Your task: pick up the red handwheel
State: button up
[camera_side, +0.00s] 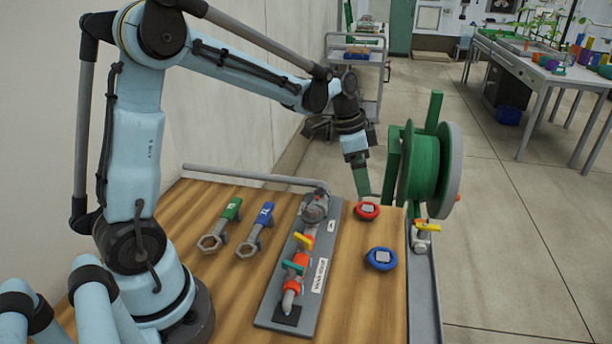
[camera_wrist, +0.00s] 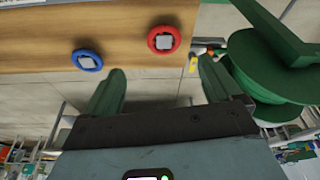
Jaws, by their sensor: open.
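The red handwheel (camera_side: 367,211) lies flat near the far right corner of the wooden bench, a ring with a pale square centre. In the wrist view the red handwheel (camera_wrist: 164,40) is at the top, a little right of centre, beyond the fingertips. My gripper (camera_side: 362,190) is above the bench's far edge, close to the red handwheel in the side view. In the wrist view my gripper (camera_wrist: 162,78) has its two green fingers spread wide with nothing between them. Whether a finger touches the wheel in the side view I cannot tell.
A blue handwheel (camera_side: 381,259) lies nearer on the wooden bench (camera_side: 350,315). A grey plate (camera_side: 265,318) carries a pipe with valves. Green-handled (camera_side: 232,209) and blue-handled (camera_side: 264,213) wrenches lie left. A green hose reel (camera_side: 424,165) stands close right of my gripper.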

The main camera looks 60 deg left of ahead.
send_over(368, 208)
jog(key=s, duration=0.2)
jog(key=f, duration=0.4)
jog(key=shift+w+a, duration=0.15)
jog(key=shift+a, duration=0.1)
jog(key=shift+a+x, duration=0.15)
jog(key=shift+x, duration=1.2)
jog(key=shift+a+x, duration=0.15)
jog(key=shift+x, duration=1.25)
jog(key=shift+w, duration=0.15)
jog(key=c, duration=1.1)
jog(key=shift+c, duration=0.2)
